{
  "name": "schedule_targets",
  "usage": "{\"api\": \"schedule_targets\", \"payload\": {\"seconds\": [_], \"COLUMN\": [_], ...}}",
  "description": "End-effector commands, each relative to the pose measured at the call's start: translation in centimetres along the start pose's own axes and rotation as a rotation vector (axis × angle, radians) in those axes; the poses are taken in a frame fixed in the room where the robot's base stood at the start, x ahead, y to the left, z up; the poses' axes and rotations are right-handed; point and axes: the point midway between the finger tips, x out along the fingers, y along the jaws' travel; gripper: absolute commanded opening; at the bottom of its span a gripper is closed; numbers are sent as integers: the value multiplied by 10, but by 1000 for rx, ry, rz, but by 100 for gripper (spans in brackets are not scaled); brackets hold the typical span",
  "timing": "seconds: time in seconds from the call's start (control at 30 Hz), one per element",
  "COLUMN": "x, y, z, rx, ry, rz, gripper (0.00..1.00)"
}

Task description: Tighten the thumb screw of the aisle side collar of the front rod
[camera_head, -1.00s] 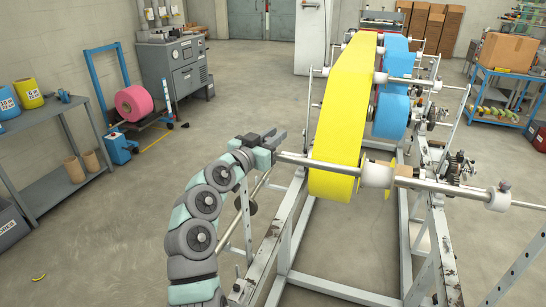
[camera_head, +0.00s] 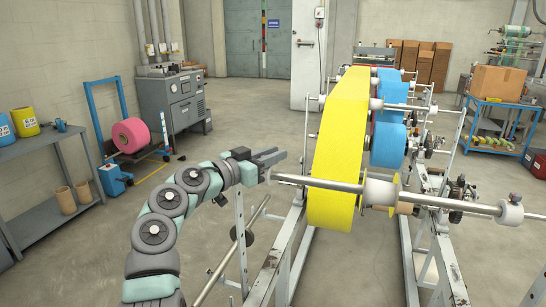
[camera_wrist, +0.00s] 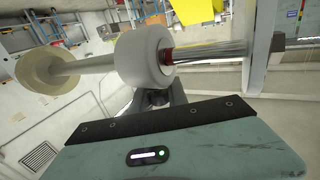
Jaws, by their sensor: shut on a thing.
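My gripper (camera_head: 282,157) is at the rod's left end in the head view, pointing right. In the wrist view a white round collar (camera_wrist: 140,57) sits on a rod, with bright rod (camera_wrist: 215,50) to its right and a small red part (camera_wrist: 168,57) at its face. My gripper's fingers (camera_wrist: 155,97) meet the collar's underside and are shut on its thumb screw. The screw itself is hidden between them.
A white core holder (camera_head: 379,190) and another white collar (camera_head: 511,212) are farther right on the rod. Blue rolls (camera_head: 390,135) stand behind. The stand's grey frame (camera_head: 275,262) lies below my gripper. Open floor is at the left.

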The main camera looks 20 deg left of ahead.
Motion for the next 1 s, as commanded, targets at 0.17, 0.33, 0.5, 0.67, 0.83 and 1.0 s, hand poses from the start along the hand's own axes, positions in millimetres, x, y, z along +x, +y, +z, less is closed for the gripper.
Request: {"api": "schedule_targets", "payload": {"seconds": [0.17,0.33,0.5,0.67,0.83,1.0], "x": [1,0,0,0,-6,-27], "y": [0,0,0,0,-1,-2], "z": [4,3,2,2,0,0], "rx": [-3,-2,-1,-1,0,-2], "ry": [-5,-4,-3,-2,0,0], "rz": [-1,-1,-1,-1,-2,-6], "gripper": [0,31,41,41,41,41]}}
